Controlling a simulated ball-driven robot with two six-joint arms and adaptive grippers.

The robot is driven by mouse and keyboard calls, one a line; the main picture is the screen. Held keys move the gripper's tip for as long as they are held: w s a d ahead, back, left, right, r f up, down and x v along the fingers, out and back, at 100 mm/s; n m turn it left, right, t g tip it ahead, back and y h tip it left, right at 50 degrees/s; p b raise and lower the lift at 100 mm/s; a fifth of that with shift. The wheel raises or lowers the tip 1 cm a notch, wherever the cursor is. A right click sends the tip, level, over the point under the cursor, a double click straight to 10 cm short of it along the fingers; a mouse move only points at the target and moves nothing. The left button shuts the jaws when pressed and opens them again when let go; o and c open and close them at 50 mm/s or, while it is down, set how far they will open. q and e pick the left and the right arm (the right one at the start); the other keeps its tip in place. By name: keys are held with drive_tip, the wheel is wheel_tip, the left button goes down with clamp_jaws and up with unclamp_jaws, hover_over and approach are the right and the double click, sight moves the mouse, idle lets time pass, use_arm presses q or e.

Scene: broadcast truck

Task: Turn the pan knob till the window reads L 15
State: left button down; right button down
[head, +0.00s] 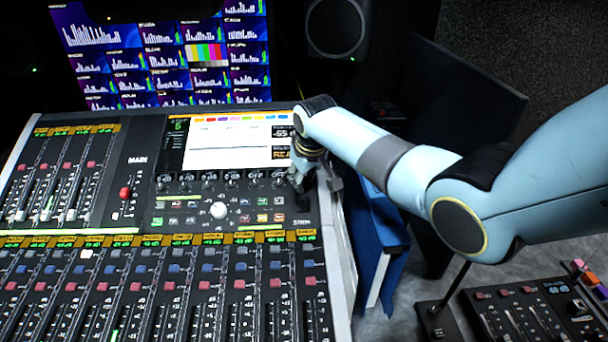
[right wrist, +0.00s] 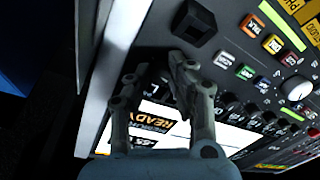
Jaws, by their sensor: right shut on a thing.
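My right gripper (head: 302,178) is at the right end of the knob row on the mixing console (head: 150,112), just below the screen. It also shows in the right wrist view (right wrist: 156,72), with its two fingers pointing down at the panel. It is shut on a knob, taken to be the pan knob, which the fingers and wrist largely hide. The readout window (head: 281,132) is at the screen's right side, partly covered by my wrist. It also shows upside down in the right wrist view (right wrist: 150,144), but its value is too small to read surely. My left gripper is out of view.
Several small knobs (head: 208,181) run left of my gripper. In the right wrist view a black square control (right wrist: 193,22) stands close to the fingers. A blue binder (head: 378,235) stands right of the console.

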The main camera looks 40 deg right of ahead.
drive_tip(key=n+p, duration=0.1)
drive_tip(key=n, duration=0.3)
drive_tip(key=shift+w+r+n+p, duration=0.1)
drive_tip(key=shift+r+n+p, duration=0.05)
drive_tip(key=shift+n+p, duration=0.2)
drive_tip(key=shift+n+g+p, duration=0.4)
drive_tip(key=shift+n+p, duration=0.05)
drive_tip(key=shift+n, duration=1.4)
drive_tip(key=c, duration=1.2)
unclamp_jaws()
drive_tip(key=shift+w, duration=0.1)
drive_tip(key=v, duration=1.1)
drive_tip(key=shift+a+r, duration=0.2)
drive_tip(key=shift+r, duration=0.15)
